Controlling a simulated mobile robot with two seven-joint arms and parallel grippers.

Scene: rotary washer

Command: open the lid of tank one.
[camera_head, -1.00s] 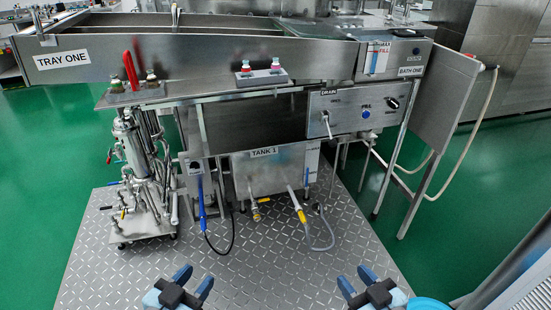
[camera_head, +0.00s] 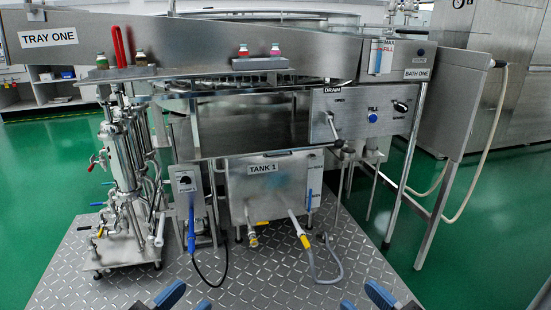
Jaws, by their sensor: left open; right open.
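Tank one (camera_head: 265,190) is a steel box labelled "TANK 1", standing on the floor plate under the washer. My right gripper (camera_head: 362,302) is at the bottom edge, to the tank's right, open and empty. Only fingertips show, and both are well apart from the tank.
A hose with a yellow-marked end (camera_head: 305,242) runs from the tank's front onto the chequered floor plate (camera_head: 240,285). A pump box with a blue handle (camera_head: 188,205) stands left of the tank. Piping (camera_head: 125,190) stands further left. The drain panel (camera_head: 362,113) overhangs at right.

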